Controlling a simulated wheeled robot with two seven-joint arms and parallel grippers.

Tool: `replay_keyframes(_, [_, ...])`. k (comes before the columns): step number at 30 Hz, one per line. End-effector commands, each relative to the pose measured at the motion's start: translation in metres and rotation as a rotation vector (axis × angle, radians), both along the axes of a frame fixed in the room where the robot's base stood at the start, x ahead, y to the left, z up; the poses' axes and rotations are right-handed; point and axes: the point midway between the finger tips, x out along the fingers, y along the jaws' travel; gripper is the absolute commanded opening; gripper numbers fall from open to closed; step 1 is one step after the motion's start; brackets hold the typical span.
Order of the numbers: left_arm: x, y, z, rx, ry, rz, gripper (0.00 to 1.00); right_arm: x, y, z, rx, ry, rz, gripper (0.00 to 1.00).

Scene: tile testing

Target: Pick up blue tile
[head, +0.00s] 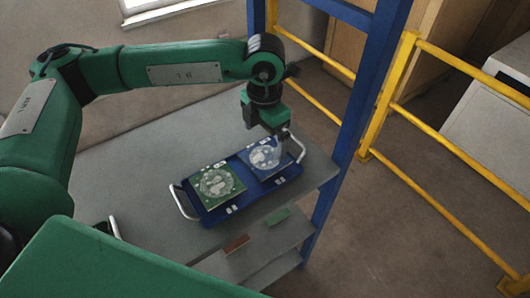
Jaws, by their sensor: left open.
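The blue tile (262,158) lies in the right-hand part of a dark blue tray (208,218) with metal handles. A green tile (217,184) lies beside it in the left part of the tray. My left gripper (281,140) points down just above the far right side of the tray, close over the blue tile's right edge. It is open, and nothing shows held in it. Whether the fingers touch the tile cannot be told. My right gripper does not show.
The tray stands on a grey table (140,170) that is bare on the left. A lower shelf (265,245) holds a green piece (278,217) and a red-brown piece (236,245). A blue post (350,120) and yellow rails (440,155) stand to the right.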

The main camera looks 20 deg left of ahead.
Motion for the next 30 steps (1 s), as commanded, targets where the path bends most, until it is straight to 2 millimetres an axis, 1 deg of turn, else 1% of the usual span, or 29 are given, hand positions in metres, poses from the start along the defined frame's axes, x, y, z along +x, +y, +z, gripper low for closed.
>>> replay_keyframes(1, [0.0, 0.0, -0.002, 0.0, 0.0, 0.0, 1.0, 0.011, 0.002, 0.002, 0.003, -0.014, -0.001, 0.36])
replay_keyframes(3, [0.0, 0.0, -0.005, 0.001, 0.001, 0.0, 1.0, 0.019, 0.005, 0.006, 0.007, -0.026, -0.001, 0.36])
replay_keyframes(6, [-0.002, 0.0, -0.012, 0.001, 0.003, 0.0, 1.0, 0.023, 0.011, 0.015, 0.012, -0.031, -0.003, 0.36])
replay_keyframes(11, [-0.003, -0.001, -0.031, 0.001, 0.003, 0.0, 1.0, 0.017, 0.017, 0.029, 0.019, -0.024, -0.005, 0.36])
replay_keyframes(12, [-0.003, -0.001, -0.038, 0.001, 0.004, 0.001, 1.0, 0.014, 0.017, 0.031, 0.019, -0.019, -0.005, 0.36])
replay_keyframes(15, [-0.003, -0.001, -0.05, 0.001, 0.003, 0.001, 1.0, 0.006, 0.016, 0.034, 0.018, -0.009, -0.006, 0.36])
replay_keyframes(18, [-0.002, -0.001, -0.054, -0.001, -0.001, 0.001, 1.0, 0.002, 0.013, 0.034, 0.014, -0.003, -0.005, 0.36])
replay_keyframes(23, [-0.002, -0.001, -0.055, -0.001, -0.001, 0.001, 1.0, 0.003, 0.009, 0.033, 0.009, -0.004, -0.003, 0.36])
replay_keyframes(24, [-0.002, -0.001, -0.055, -0.001, -0.001, 0.001, 0.98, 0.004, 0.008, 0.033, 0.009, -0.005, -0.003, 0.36])
replay_keyframes(26, [-0.002, -0.001, -0.055, -0.001, -0.001, 0.001, 0.86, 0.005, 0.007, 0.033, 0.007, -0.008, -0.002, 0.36])
replay_keyframes(27, [-0.002, -0.001, -0.055, -0.001, -0.001, 0.001, 0.78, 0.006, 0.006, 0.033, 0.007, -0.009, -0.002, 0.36])
replay_keyframes(29, [-0.002, -0.001, -0.055, -0.001, -0.001, 0.001, 0.67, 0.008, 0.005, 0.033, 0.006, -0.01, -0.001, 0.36])
replay_keyframes(30, [-0.002, -0.001, -0.055, -0.001, -0.001, 0.001, 0.63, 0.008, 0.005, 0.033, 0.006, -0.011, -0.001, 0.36])
